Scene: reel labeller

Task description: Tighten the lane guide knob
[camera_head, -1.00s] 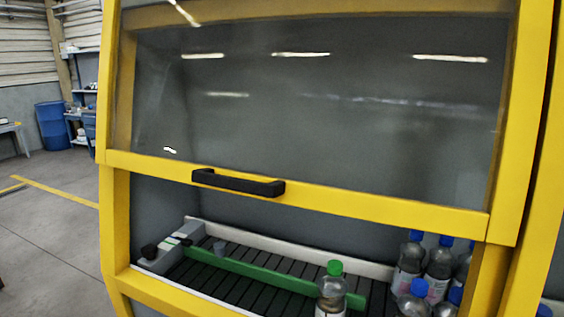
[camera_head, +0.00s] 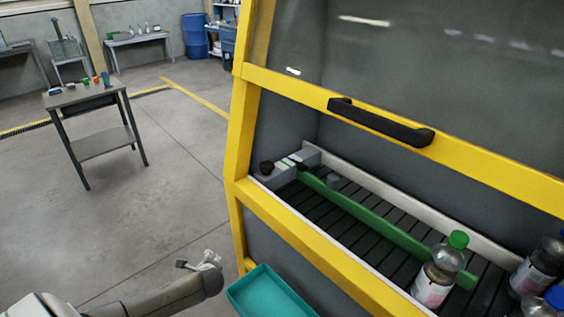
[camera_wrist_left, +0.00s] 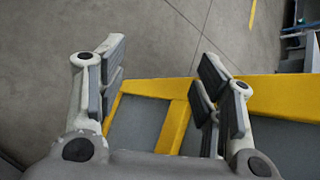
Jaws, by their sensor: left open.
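The green lane guide (camera_head: 375,220) runs along the dark slatted conveyor (camera_head: 345,229) inside the yellow machine. A grey block (camera_head: 285,170) at its left end carries a black knob (camera_head: 266,167); a smaller dark knob-like part (camera_head: 302,167) sits near the guide's end. Which one is the guide knob I cannot tell for certain. My left gripper (camera_head: 200,261) is outside the machine, below and left of these knobs and apart from them. In the left wrist view its fingers (camera_wrist_left: 163,76) are spread and empty, with the yellow frame and floor beyond. My right gripper is not in view.
The yellow frame (camera_head: 300,230) edges the opening. The guard's black handle (camera_head: 380,121) hangs above it. A green-capped bottle (camera_head: 441,271) stands by the guide, with more bottles at right. A teal tray (camera_head: 270,290) is near my left arm. Open floor lies left, with a small table (camera_head: 90,96).

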